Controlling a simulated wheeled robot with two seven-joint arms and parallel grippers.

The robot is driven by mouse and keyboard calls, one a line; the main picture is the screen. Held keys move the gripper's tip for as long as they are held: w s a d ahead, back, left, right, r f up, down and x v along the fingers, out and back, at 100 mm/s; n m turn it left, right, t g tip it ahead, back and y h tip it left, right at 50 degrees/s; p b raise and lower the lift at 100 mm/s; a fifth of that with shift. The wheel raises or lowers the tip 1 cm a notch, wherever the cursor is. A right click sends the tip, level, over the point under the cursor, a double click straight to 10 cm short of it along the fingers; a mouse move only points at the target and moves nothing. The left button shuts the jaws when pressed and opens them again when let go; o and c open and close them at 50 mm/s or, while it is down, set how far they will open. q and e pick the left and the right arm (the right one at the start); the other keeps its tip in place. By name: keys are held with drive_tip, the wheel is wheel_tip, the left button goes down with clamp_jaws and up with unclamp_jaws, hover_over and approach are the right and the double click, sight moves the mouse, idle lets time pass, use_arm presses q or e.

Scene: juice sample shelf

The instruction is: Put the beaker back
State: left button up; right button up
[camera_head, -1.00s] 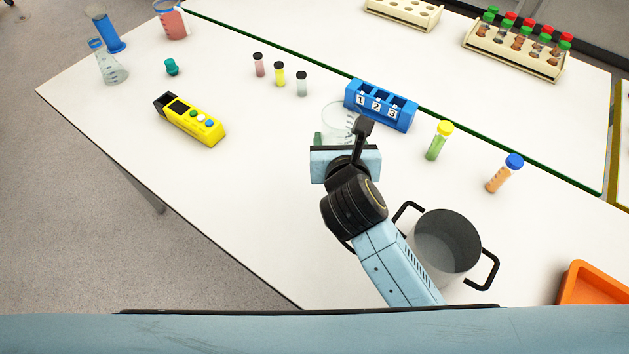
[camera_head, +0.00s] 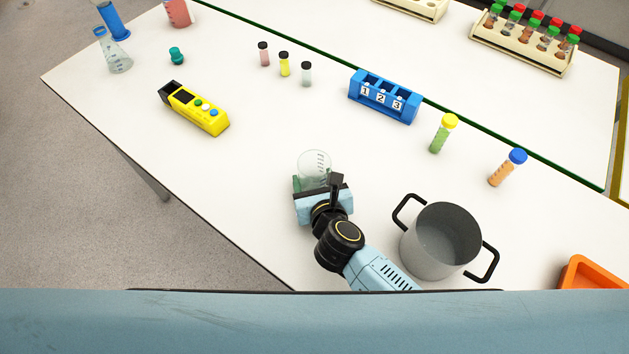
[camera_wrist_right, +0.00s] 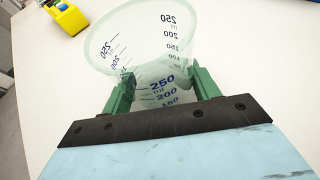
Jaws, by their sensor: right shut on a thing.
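The clear beaker (camera_head: 316,163) with dark volume marks is in the middle of the head view, above the white table near its front edge. My right gripper (camera_head: 313,184) is shut on it. In the right wrist view the beaker (camera_wrist_right: 150,45) stands between the two green fingers of the gripper (camera_wrist_right: 160,88), its wide rim facing up and away. Whether its base touches the table is hidden. My left gripper is not in view.
A grey pot (camera_head: 440,240) with black handles stands right of my right gripper. A blue numbered rack (camera_head: 384,97), green vial (camera_head: 443,134) and orange vial (camera_head: 507,168) lie beyond. A yellow device (camera_head: 195,108) is at left. The table (camera_head: 240,170) between is clear.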

drive_tip(key=shift+f, duration=0.15)
drive_tip(key=o, duration=0.6)
drive_tip(key=shift+f, duration=0.1)
drive_tip(key=o, duration=0.5)
drive_tip(key=shift+r, duration=0.25)
drive_tip(key=p+v, duration=0.1)
drive_tip(key=v, duration=1.1)
